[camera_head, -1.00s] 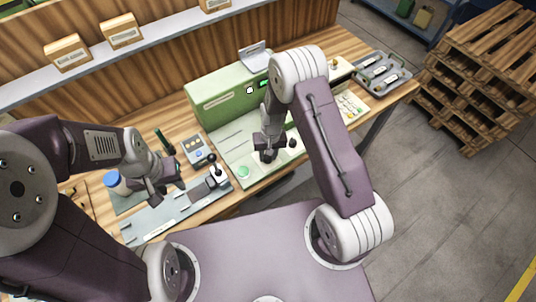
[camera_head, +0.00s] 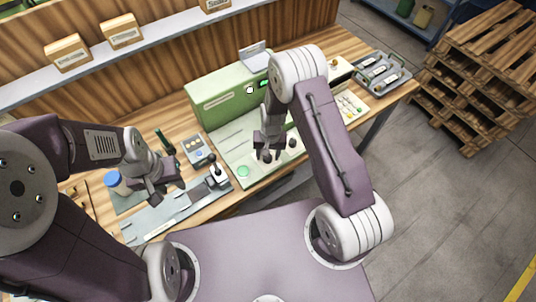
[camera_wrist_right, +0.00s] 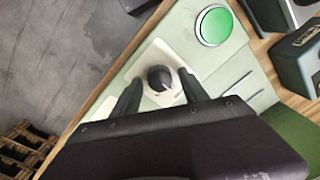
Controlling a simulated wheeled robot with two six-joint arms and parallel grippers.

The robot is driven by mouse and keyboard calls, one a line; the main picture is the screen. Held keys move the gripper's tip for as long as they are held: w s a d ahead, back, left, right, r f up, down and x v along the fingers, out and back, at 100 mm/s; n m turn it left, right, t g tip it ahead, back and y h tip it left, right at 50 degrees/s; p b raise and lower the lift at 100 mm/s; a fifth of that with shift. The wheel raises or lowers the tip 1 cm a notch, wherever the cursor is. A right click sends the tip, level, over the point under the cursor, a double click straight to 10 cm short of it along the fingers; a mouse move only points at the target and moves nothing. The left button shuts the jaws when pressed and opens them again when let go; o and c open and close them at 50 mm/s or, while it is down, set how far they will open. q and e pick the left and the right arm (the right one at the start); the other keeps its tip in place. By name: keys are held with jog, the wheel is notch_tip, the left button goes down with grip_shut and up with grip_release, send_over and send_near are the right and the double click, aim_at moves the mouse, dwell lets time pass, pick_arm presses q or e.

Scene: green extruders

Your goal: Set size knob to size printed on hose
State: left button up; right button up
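The green extruder (camera_head: 225,104) stands on the wooden bench, with a pale green panel at its front. A dark round knob with a light pointer mark (camera_wrist_right: 160,78) sits on a white plate in the right wrist view; the print around it is too small to read. It also shows in the head view (camera_head: 267,157). My right gripper (camera_head: 268,146) is over this knob. Its two fingers are apart, one on each side of the knob in the right wrist view (camera_wrist_right: 160,88). My left gripper (camera_head: 163,184) hovers above the grey tray at the left. No hose print is readable.
A second dark knob (camera_head: 292,143) lies to the right. A green button (camera_head: 243,172) is beside the first knob. A small joystick (camera_head: 215,168) and a control box (camera_head: 198,151) stand to the left. A grey tray of white-labelled pieces (camera_head: 407,76) is at far right.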

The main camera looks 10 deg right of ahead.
aim_at(269, 156)
jog(key=shift+r, duration=0.1)
notch_tip(269, 156, up, 9)
jog(key=b, duration=0.1)
jog(key=shift+d+b, duration=0.25)
jog(key=shift+b, duration=0.05)
jog(key=shift+s, duration=0.1)
dwell(0.4)
